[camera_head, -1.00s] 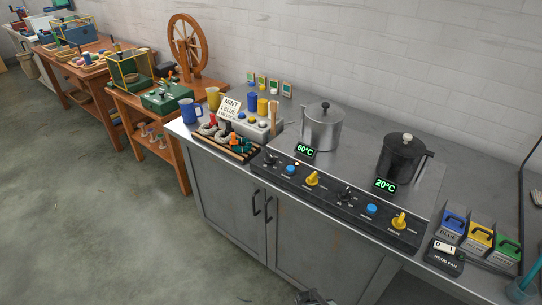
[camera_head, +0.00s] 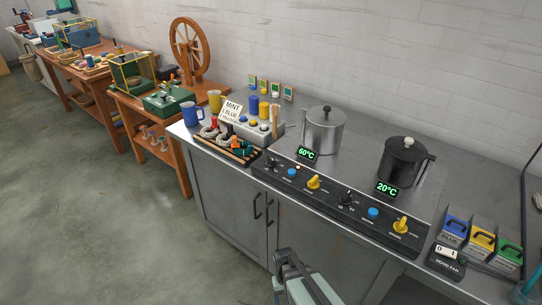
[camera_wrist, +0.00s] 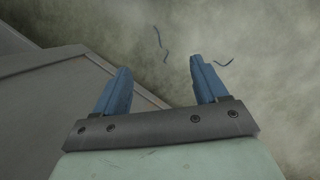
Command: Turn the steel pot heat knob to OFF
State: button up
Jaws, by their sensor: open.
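The steel pot (camera_head: 323,133) stands lidded on the counter, with a green 60°C display (camera_head: 307,154) in front of it. Below it on the dark control panel are a black knob (camera_head: 271,161), a blue button (camera_head: 291,173) and a yellow knob (camera_head: 314,182). A small orange light glows near the blue button. The knob labels are too small to read, so I cannot tell their settings. My gripper (camera_head: 283,257) is in front of the cabinet doors, below and apart from the panel. In the wrist view its two blue fingers (camera_wrist: 160,80) are apart with nothing between them.
A black pot (camera_head: 403,162) with a 20°C display stands to the right, with its own black knob (camera_head: 346,198) and yellow knob (camera_head: 401,225). A rack of skeins (camera_head: 228,144) sits left of the panel. A hood fan switch (camera_head: 446,258) is at right.

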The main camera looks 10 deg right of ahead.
jog(key=w+a+r+t, duration=0.1)
jog(key=w+a+r, duration=0.2)
jog(key=w, duration=0.3)
jog(key=w+a+r+t, duration=0.1)
jog(key=w+a+r, duration=0.2)
jog(key=w, duration=0.3)
jog(key=w+a+r+t+y, duration=0.1)
jog(key=w+a+r+t, duration=0.1)
jog(key=w+a+r, duration=0.45)
jog(key=w+a+r+t, duration=0.2)
jog(key=w+a+r, duration=0.2)
jog(key=w+r, duration=0.55)
notch_tip(320, 180, up, 33)
jog(key=m+g, duration=0.3)
jog(key=m, duration=1.2)
send_over(271, 157)
notch_tip(271, 157, down, 13)
jog(key=shift+f, duration=0.2)
jog(key=shift+c, duration=0.2)
jog(key=c, duration=1)
